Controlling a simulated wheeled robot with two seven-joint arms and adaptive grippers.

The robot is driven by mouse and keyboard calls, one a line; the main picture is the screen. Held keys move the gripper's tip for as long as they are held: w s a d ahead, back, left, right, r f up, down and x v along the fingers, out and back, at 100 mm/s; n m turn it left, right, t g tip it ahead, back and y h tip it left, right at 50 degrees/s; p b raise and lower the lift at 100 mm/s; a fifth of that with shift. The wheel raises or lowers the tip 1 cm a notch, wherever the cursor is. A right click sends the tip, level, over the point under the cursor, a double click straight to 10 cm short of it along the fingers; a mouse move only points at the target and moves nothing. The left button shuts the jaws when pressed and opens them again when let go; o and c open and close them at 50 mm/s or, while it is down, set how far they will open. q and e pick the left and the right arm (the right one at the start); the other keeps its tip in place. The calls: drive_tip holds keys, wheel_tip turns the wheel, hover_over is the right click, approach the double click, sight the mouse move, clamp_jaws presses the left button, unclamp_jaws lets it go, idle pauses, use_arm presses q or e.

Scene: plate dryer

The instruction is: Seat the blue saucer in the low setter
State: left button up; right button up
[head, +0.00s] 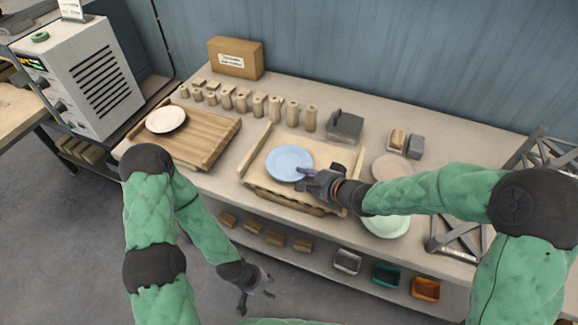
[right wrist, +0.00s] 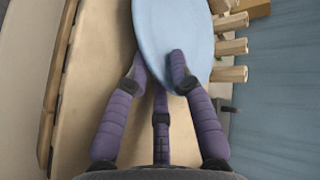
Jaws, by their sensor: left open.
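The blue saucer (head: 289,161) is over the pale wooden tray (head: 337,151) in the middle of the bench, roughly level. I cannot tell whether it touches the tray, nor which wooden fixture is the low setter. My right gripper (head: 304,178) is at the saucer's near right rim. In the right wrist view its purple fingers (right wrist: 160,80) close around the edge of the saucer (right wrist: 172,35), one finger over its face and the others at or behind the rim. My left gripper (head: 261,291) is open and empty, low in front of the bench.
A slatted wooden rack (head: 208,135) with a white plate (head: 165,119) stands at the left. Several wooden pegs (head: 274,107) line the back. A pink plate (head: 392,167) and a pale green plate (head: 386,226) lie at the right, near a grey metal frame (head: 459,238).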

clamp_jaws()
drive_tip(key=shift+r, duration=0.1)
